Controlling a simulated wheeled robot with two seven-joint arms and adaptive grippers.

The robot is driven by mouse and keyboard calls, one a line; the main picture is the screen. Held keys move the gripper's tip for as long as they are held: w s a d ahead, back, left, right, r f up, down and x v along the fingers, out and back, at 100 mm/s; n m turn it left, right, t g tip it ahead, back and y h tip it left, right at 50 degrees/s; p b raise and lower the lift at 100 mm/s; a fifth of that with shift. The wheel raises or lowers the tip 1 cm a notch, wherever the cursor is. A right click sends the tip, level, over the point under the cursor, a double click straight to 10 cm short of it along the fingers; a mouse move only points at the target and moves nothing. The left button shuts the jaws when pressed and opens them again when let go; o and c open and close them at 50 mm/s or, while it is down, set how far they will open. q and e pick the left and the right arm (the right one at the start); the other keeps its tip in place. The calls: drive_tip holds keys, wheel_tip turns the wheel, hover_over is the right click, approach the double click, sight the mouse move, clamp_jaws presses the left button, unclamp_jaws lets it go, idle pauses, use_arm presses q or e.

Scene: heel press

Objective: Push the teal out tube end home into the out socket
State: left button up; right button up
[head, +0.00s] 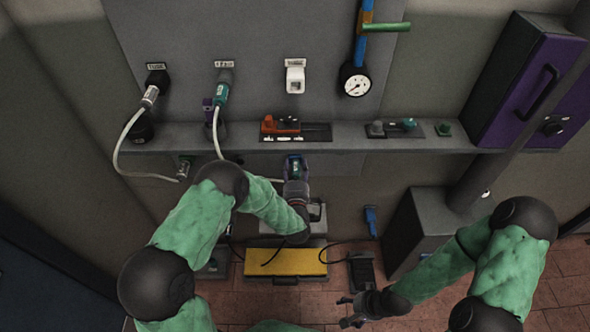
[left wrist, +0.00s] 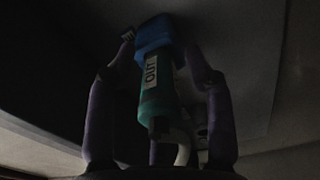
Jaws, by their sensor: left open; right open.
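The teal out tube end (left wrist: 157,95), with a white OUT label, stands between the fingers of my open left gripper (left wrist: 160,75) in the left wrist view. A blue block (left wrist: 154,36) sits at its far end; how deep the tube end is in it cannot be told. In the head view the left gripper (head: 295,167) is below the shelf edge, around the small teal tube end (head: 295,172). My right gripper (head: 358,306) is open and empty, low at the front right.
Above the shelf (head: 350,137) a teal fitting (head: 221,92) and a metal fitting (head: 150,96) carry pale tubes. A white socket (head: 295,78), a gauge (head: 355,82) and a purple cabinet (head: 528,85) are near. A yellow-topped step (head: 286,262) lies below.

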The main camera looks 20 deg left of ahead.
sight(296, 178)
use_arm(q)
clamp_jaws()
drive_tip(key=shift+s, duration=0.15)
drive_tip(key=shift+p+v, duration=0.35)
drive_tip(key=shift+v, duration=2.4)
drive_tip(key=shift+s+d, duration=0.1)
drive_tip(key=shift+s, duration=0.05)
drive_tip(key=shift+v, duration=0.9)
drive_tip(key=s+a+b, duration=0.1)
drive_tip(key=s+a, duration=0.1)
drive_tip(key=a, duration=0.7)
drive_tip(key=s+a+b, duration=0.1)
drive_tip(key=s+a, duration=0.2)
drive_tip(key=a, duration=0.6)
drive_tip(key=shift+a+b, duration=0.15)
drive_tip(key=shift+b, duration=0.15)
drive_tip(key=shift+r, duration=0.1)
